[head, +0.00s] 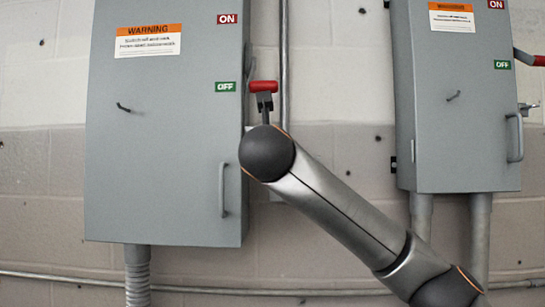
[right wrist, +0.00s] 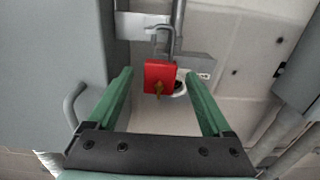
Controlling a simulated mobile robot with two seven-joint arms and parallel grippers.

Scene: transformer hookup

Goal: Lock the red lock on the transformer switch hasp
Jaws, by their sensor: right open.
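In the head view my right arm hides the gripper and lock. The left transformer switch box (head: 165,150) has a red-gripped lever (head: 263,87) beside the OFF label. My left gripper is not seen.
A second grey switch box (head: 455,110) hangs at the right, with a handle (head: 515,138) on its side. A vertical conduit (head: 284,60) runs between the boxes. A horizontal pipe (head: 60,278) crosses the wall low down.

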